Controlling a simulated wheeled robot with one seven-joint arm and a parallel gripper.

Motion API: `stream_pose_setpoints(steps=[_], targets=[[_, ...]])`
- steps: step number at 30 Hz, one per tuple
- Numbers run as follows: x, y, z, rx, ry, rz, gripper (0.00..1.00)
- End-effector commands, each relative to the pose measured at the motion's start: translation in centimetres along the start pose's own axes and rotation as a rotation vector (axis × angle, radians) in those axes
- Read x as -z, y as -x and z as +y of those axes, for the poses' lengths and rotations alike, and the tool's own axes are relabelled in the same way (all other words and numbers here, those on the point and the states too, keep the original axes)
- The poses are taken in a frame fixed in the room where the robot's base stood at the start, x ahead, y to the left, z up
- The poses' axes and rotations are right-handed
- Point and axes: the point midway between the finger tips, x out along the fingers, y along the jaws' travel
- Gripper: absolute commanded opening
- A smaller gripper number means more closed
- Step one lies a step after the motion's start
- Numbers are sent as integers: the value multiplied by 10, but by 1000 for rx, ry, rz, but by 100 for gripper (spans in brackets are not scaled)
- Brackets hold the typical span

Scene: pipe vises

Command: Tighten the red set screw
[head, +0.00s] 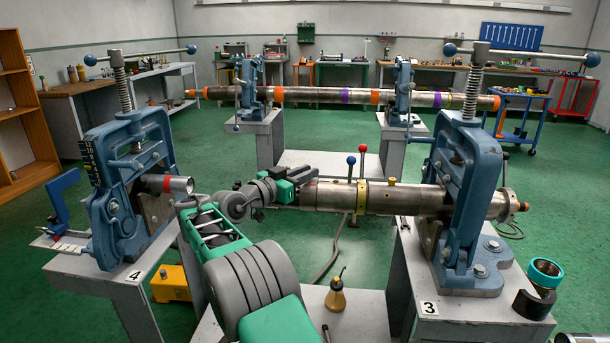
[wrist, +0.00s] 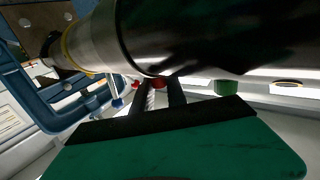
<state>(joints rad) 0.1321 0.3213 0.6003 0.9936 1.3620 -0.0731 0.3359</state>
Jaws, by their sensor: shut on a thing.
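A steel pipe (head: 415,199) lies level through the blue vise (head: 470,190) on stand 3, its left end reaching toward my arm. My gripper (head: 305,173) is at that left end. In the head view the set screw is hidden. A red-balled handle (head: 362,148) and a blue-balled handle (head: 351,161) stand up from the pipe, right of my gripper.
A banded long pipe (head: 330,96) rests in two vises behind.

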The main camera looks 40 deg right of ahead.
Motion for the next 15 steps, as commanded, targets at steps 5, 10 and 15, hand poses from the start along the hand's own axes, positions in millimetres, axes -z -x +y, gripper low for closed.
stream_pose_setpoints(steps=[5,10,15], targets=[[2,-1,1,-4,-3,3,0],[2,-2,1,-4,-3,3,19],[2,0,0,0,-2,2,33]])
